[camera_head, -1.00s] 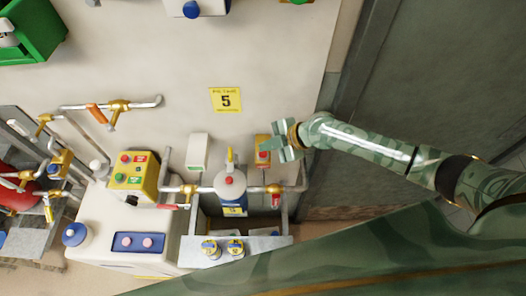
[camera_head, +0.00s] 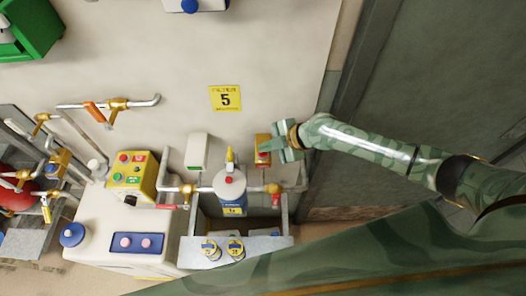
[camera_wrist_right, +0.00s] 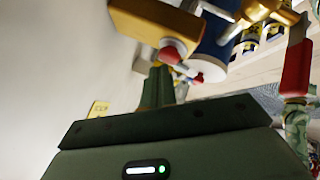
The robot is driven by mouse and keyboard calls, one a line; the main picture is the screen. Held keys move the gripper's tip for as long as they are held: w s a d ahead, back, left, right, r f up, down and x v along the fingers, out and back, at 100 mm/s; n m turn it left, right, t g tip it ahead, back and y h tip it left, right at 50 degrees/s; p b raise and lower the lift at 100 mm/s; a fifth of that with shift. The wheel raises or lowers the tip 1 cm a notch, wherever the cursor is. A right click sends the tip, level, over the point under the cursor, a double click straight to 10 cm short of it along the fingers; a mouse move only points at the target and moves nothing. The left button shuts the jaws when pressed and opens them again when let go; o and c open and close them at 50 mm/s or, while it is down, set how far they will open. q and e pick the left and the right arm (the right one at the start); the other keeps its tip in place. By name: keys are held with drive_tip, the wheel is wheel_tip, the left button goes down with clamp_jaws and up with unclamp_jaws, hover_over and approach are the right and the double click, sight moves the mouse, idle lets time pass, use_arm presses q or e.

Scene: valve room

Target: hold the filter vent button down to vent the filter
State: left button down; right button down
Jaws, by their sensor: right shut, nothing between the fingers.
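A small yellow box (camera_head: 263,138) on the wall, right of the white-topped filter (camera_head: 231,187), carries a red button. My right gripper (camera_head: 267,145) is shut and empty, its fingertips at the front of this box, partly covering the button in the head view. In the right wrist view, the yellow box (camera_wrist_right: 150,25) and its red button (camera_wrist_right: 171,54) are just beyond my shut fingertips (camera_wrist_right: 160,70). Whether the fingers touch or press the button I cannot tell. The filter has a small red knob (camera_head: 229,180) on top. My left gripper is not in view.
A yellow control box (camera_head: 134,175) and a white machine (camera_head: 120,235) stand to the left. A pipe with a red-handled valve (camera_head: 273,189) runs below the yellow box. A yellow sign with 5 (camera_head: 225,98) is on the wall.

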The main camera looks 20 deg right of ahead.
drive_tip(key=shift+f+b, duration=0.6)
idle(0.6)
drive_tip(key=shift+r, duration=0.1)
idle(2.2)
drive_tip(key=shift+r+p, duration=0.8)
drive_tip(key=shift+r, duration=0.15)
wheel_tip(320, 180, up, 5)
drive_tip(key=p, duration=0.4)
